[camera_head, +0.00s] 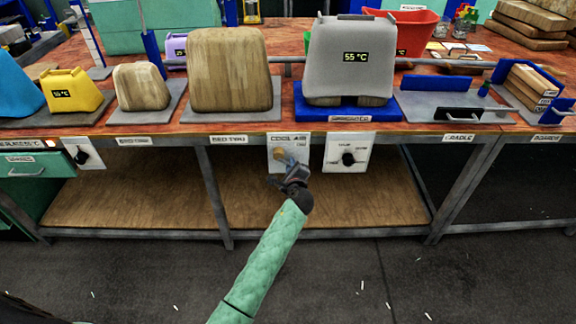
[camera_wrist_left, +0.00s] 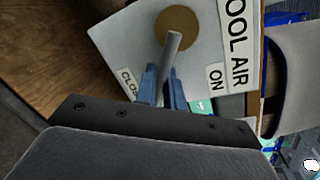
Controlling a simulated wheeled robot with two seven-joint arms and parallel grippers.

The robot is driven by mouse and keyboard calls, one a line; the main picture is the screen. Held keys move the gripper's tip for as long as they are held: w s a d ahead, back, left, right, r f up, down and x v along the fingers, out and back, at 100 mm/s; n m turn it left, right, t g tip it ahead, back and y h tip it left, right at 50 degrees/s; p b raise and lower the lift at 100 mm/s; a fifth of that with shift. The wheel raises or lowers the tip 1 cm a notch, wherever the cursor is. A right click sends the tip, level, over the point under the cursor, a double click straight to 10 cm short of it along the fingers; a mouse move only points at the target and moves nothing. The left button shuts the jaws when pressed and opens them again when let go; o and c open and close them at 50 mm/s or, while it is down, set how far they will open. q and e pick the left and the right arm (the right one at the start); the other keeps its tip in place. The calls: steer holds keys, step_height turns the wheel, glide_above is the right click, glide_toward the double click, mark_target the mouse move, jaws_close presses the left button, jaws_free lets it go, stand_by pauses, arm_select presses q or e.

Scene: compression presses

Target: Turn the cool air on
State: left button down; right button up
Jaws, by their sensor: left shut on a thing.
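The cool air panel (camera_head: 305,141) is a pale plate on the table's front edge, labelled COOL AIR. It also shows in the left wrist view (camera_wrist_left: 120,38), with a round brass hub (camera_wrist_left: 190,20) and a grey lever (camera_wrist_left: 172,50). An ON label (camera_wrist_left: 215,77) and a partly hidden CLOSE label (camera_wrist_left: 130,84) flank the lever, whose gripped end lies between them. My left gripper (camera_head: 284,166) is at the panel. Its blue-grey fingers (camera_wrist_left: 162,88) are shut on the lever, one on each side. The lever's tip is hidden. My right gripper is not in view.
A rotary knob panel (camera_head: 348,151) is just right of the cool air panel. Another knob (camera_head: 82,155) is at the left. A grey press (camera_head: 350,50) reading 55 °C stands above on a blue base. A wooden shelf (camera_head: 140,203) lies below the table.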

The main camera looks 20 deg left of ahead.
arm_select(q)
steer(key=shift+w+d+r+n+h+p, duration=0.1)
steer(key=shift+d+r+n+h+p, duration=0.15)
steer(key=shift+r+n, duration=0.45)
steer(key=n, duration=0.1)
steer(key=r+n+h+p, duration=0.1)
steer(key=n, duration=0.1)
steer(key=shift+d, duration=0.15)
steer(key=shift+r+n+h+p, duration=0.25)
steer(key=shift+r+n+p, duration=0.15)
steer(key=shift+n, duration=0.4)
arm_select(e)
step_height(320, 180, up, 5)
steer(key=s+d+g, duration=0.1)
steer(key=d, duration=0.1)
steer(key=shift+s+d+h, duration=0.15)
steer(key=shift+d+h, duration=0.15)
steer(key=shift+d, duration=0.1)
arm_select(q)
steer(key=shift+w, duration=0.1)
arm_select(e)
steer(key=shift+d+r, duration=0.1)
arm_select(q)
steer(key=c, duration=1.6)
jaws_free()
